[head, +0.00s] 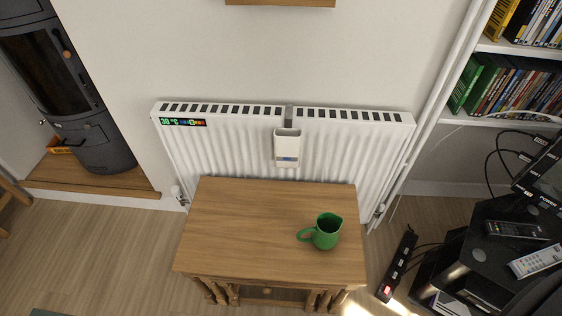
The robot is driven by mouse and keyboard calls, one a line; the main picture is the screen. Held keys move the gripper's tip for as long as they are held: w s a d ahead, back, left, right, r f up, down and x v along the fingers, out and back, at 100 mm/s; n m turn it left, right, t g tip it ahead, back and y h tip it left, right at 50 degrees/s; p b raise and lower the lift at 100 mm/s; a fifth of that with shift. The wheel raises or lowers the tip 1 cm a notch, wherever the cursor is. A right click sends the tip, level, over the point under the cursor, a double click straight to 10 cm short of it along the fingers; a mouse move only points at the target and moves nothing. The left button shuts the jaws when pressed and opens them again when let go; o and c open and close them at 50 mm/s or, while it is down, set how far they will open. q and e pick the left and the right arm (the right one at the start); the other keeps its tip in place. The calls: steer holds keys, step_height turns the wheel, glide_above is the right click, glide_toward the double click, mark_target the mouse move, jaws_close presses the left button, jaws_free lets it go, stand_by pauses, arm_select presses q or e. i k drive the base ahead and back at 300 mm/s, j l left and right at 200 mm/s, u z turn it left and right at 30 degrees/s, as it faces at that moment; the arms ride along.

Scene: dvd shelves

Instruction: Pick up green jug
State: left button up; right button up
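A green jug (326,232) stands upright on a small wooden table (235,222), toward the table's right side. Its open top faces up and its handle points to the left. Nothing touches the jug apart from the table top. Neither of my grippers shows in the head view.
A white radiator (230,145) stands against the wall behind the table, with a small white holder (287,148) hung on it. A power strip (397,264) lies on the floor at right, beside a black stand (470,262) with remotes. The rest of the table top is clear.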

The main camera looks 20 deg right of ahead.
mark_target(322, 241)
steer(key=k+l+z, duration=0.1)
steer(key=z, duration=0.35)
steer(key=l+z, duration=0.25)
steer(key=z, duration=0.15)
steer(key=i+l+u, duration=0.1)
steer(key=l+u, duration=0.25)
steer(key=l, duration=0.15)
steer(key=l+u, duration=0.3)
steer(key=l, duration=0.25)
